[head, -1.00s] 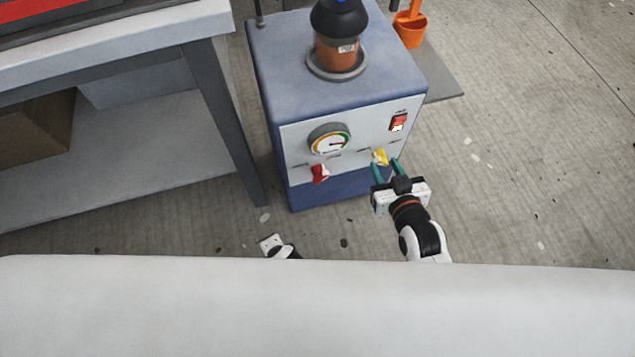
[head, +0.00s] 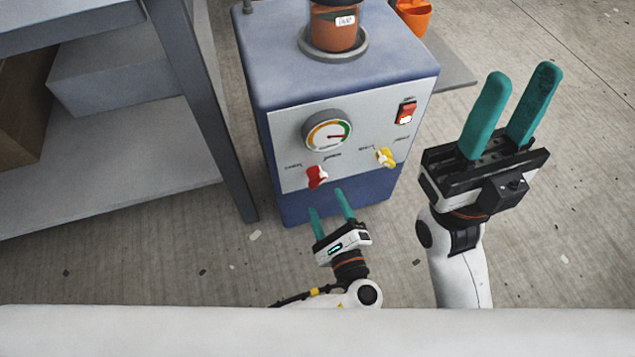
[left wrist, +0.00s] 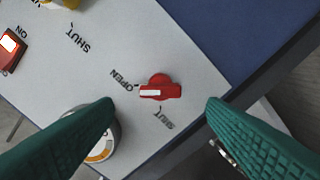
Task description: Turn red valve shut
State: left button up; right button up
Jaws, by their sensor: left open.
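The red valve (head: 316,177) is on the front panel of the blue machine, below the gauge. In the left wrist view, its red handle (left wrist: 172,91) lies crosswise, and its white-marked end points left at the OPEN mark; SHUT is printed below it. My left gripper (head: 326,201) is open and empty, just in front of and below the red valve. In the left wrist view its teal fingers (left wrist: 160,104) stand apart on either side of the handle, not touching it. My right gripper (head: 522,75) is open and empty, raised to the right of the machine.
The yellow valve (head: 386,157) and a lit red switch (head: 405,112) are on the panel's right side. The gauge (head: 328,132) sits above the red valve. A workbench leg (head: 200,105) stands close left of the machine.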

aim_at(319, 185)
pick_arm(q)
jog(key=b+x, duration=0.1)
jog(key=x, duration=0.6)
jog(key=shift+w+f+b, duration=0.1)
jog(key=shift+w+b, duration=0.2)
jog(key=shift+b, duration=0.1)
jog(key=shift+c, duration=0.6)
jog(key=c, duration=0.9)
